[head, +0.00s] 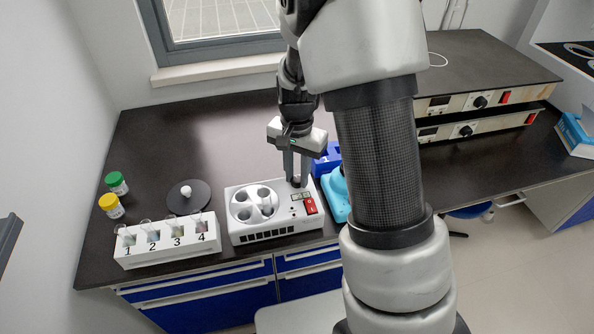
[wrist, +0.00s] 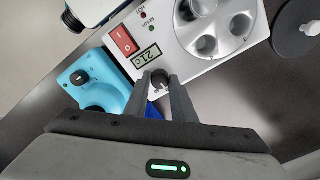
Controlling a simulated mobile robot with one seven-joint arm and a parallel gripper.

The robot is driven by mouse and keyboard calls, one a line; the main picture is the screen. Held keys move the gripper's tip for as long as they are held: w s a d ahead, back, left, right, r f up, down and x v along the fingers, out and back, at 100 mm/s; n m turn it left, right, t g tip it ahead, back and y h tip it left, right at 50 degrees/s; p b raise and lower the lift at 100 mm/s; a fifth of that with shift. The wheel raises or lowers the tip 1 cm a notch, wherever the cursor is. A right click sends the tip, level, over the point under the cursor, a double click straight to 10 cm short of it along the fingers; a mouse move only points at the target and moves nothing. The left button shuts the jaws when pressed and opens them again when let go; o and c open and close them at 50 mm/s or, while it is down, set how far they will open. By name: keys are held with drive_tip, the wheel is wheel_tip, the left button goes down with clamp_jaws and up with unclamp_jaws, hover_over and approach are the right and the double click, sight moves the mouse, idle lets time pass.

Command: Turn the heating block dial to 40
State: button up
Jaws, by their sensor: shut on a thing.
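The heating block (head: 272,232) is a white box with a round well plate, a small display and a red switch, on the dark bench in the head view. It also shows upside down in the wrist view (wrist: 213,62). Its display (wrist: 147,58) reads about 21 °C. The black dial (wrist: 160,78) sits beside the display. My gripper (wrist: 161,88) points down at the block's back right corner, with its fingers on either side of the dial and shut on it. My gripper also shows from above in the head view (head: 296,180). The dial's pointer setting is too small to read.
A blue device (wrist: 92,82) with its own black knob stands close beside the block. A numbered white rack (head: 168,242), a dark round plate (head: 200,203), and green-capped (head: 116,182) and yellow-capped (head: 110,205) bottles stand left. Stacked control boxes (head: 475,105) are at right.

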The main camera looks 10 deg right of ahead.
sight(297, 179)
drive_tip(key=shift+w+m, duration=0.1)
drive_tip(key=shift+m, duration=0.3)
drive_tip(key=shift+r, duration=0.1)
drive_tip(key=o, duration=1.1)
drive_tip(key=shift+c, duration=0.2)
wheel_tip(297, 179, up, 17)
drive_tip(key=p, duration=0.2)
drive_tip(key=shift+r+p, duration=0.2)
drive_tip(key=shift+p, duration=0.15)
